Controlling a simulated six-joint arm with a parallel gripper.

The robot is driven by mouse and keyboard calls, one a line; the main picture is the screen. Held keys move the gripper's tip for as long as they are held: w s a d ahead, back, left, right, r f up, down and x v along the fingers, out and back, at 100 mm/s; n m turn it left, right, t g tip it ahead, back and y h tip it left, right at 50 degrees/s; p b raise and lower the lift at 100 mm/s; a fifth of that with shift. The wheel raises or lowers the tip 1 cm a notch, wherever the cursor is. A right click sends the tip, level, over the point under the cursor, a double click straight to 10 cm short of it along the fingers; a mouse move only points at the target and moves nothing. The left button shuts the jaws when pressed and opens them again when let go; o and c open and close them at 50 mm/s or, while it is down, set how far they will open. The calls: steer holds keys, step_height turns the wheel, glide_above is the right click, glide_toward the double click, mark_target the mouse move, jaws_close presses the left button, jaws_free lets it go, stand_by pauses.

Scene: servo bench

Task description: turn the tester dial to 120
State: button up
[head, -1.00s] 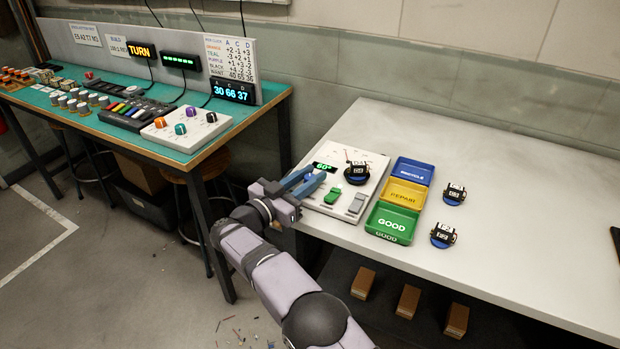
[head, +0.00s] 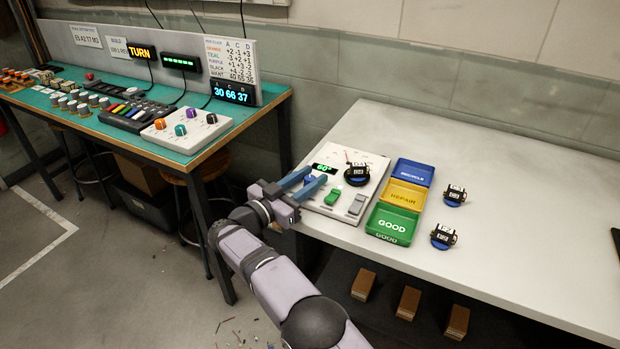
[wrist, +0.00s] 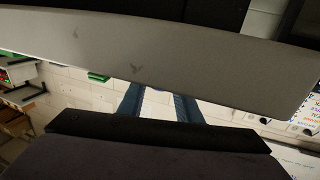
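The tester (head: 348,161) is a pale panel at the left end of the white bench in the head view. Its small green display (head: 323,168) seems to read 60. A blue dial (head: 309,179) sits below the display, partly hidden by my fingers. My gripper (head: 309,182) is at the tester's left edge with its two blue fingers spread, one on each side of the dial. I cannot tell whether they touch it. In the wrist view the fingers (wrist: 158,106) stand apart with nothing seen held; the dial does not show there.
On the tester are a black servo (head: 357,173), a green key (head: 332,196) and a grey key (head: 357,204). Blue, yellow and green (head: 392,224) trays stand to the right, with two servos (head: 443,236) beyond.

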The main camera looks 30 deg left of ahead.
mark_target(306, 181)
steer(key=shift+b+v, duration=0.4)
steer(key=shift+v, duration=3.2)
steer(key=o, duration=0.3)
steer(key=shift+w+r+n+t+y, duration=0.3)
steer(key=shift+w+r+n+y, duration=0.1)
steer(key=shift+y, duration=0.1)
steer(key=shift+w+d+r+n+t+y, duration=0.15)
steer(key=shift+n+y, duration=0.15)
steer(key=shift+y, duration=0.2)
steer(key=shift+d+r+n+t+y, duration=0.15)
steer(key=shift+n+y, duration=0.15)
steer(key=shift+y, duration=0.2)
steer(key=shift+d+f+n+y, duration=0.25)
steer(key=shift+d+n+y, duration=0.25)
steer(key=shift+y, duration=0.5)
steer(key=shift+s+d+f+n+g+y, duration=0.4)
steer(key=shift+s+d+f+n+y, duration=0.3)
steer(key=shift+y, duration=0.4)
steer(key=shift+w+a, duration=0.1)
steer(key=shift+w, duration=0.05)
steer(key=shift+w, duration=0.1)
